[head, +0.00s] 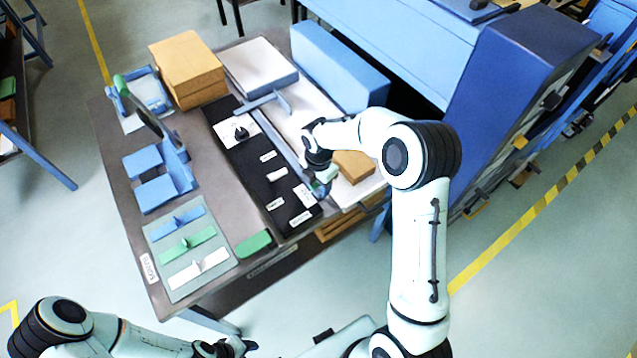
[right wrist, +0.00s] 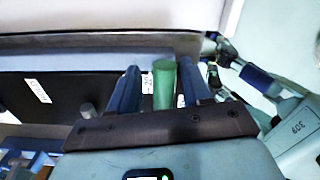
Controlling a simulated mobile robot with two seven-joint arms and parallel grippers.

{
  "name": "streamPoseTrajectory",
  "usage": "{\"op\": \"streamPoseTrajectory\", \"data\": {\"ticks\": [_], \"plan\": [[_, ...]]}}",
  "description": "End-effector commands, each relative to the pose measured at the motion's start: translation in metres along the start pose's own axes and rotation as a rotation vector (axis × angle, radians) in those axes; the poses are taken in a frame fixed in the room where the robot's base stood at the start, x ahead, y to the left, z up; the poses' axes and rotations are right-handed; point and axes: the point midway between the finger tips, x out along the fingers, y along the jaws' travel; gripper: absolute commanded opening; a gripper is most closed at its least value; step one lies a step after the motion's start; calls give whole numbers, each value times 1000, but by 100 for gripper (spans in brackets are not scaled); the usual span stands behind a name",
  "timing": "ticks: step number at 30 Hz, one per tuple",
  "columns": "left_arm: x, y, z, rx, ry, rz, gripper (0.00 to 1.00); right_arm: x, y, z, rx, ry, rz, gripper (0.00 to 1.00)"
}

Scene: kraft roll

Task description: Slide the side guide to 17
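The side guide seems to be the long blue-grey bar (head: 287,143) along the edge between the black strip and the white sheet. It also runs across the right wrist view (right wrist: 70,58). A green upright knob (right wrist: 164,86) stands at its near end. My right gripper (head: 321,187) is at that end, its two blue fingers (right wrist: 160,90) on either side of the knob. A gap shows on the knob's left, a narrower one on its right. Numbers on the scale are too small to read. My left gripper (head: 232,347) is at the bottom edge, away from the table; its fingers are unclear.
The black strip (head: 250,158) carries several white labels. A blue T-shaped piece (head: 268,101) lies near the bar's far end. A brown block (head: 353,163) lies right of my right gripper. Cardboard boxes (head: 188,68) and a grey tray (head: 187,247) stand left.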

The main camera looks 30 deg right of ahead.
Motion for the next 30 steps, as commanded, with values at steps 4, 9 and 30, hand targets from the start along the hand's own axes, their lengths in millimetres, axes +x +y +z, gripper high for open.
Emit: {"op": "streamPoseTrajectory", "data": {"ticks": [4, 9, 30], "plan": [[0, 0, 0, 0, 0, 0, 43, -2, 0, 0, 1, 0, 0, 48], [-2, 1, -1, 1, 2, 1, 43, -25, 1, 0, 1, -1, 4, 48], [-13, 8, -10, 4, 12, 4, 43, -134, 1, 0, 0, 0, 1, 48]]}}
